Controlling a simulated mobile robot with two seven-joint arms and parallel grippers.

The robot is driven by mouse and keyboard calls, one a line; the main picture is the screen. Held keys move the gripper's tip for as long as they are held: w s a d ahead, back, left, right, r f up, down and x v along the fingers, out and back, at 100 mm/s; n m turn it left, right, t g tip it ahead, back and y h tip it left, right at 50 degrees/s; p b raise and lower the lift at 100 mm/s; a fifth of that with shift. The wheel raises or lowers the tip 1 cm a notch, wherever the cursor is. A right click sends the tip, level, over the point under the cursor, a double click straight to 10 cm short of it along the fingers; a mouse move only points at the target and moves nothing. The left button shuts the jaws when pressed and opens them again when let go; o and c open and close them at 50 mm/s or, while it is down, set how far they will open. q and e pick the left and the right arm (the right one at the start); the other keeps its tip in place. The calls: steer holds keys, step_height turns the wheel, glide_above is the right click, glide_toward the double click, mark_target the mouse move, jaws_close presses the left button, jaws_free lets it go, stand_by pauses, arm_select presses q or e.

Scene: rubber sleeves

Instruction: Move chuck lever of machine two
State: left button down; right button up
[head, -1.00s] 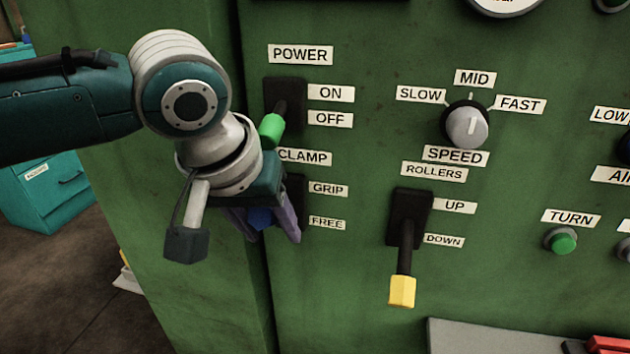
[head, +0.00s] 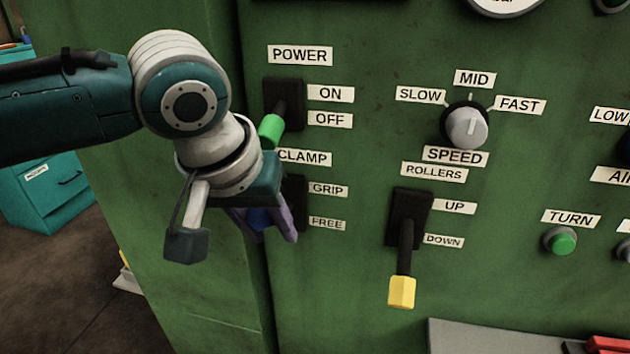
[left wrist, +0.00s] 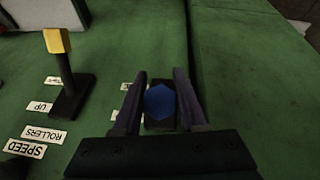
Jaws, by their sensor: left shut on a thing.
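The clamp lever with a blue handle sits between the GRIP label (head: 328,190) and FREE label (head: 327,223) on the green panel. My left gripper (head: 266,222) is shut on this blue handle, with a purple finger on each side. The gripper body hides much of the lever and its black base (head: 296,203) in the head view. My right gripper is in no view.
Just above is the power lever with a green handle (head: 270,131), close to my wrist. To the right are the rollers lever with a yellow handle (head: 402,291), pointing down, the speed knob (head: 467,128) and the green turn button (head: 561,241). A teal cabinet (head: 55,195) stands at left.

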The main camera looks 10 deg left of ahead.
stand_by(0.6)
arm_select(q)
step_height(320, 180, down, 8)
steer(key=w+t+b, duration=0.1)
steer(key=t+b, duration=1.1)
steer(key=b, duration=0.5)
steer(key=shift+w+f+m+h, duration=0.15)
steer(key=shift+w+m+h, duration=0.15)
steer(key=shift+w, duration=0.05)
steer(key=shift+c, duration=2.3)
jaws_free()
steer(key=shift+w, duration=0.1)
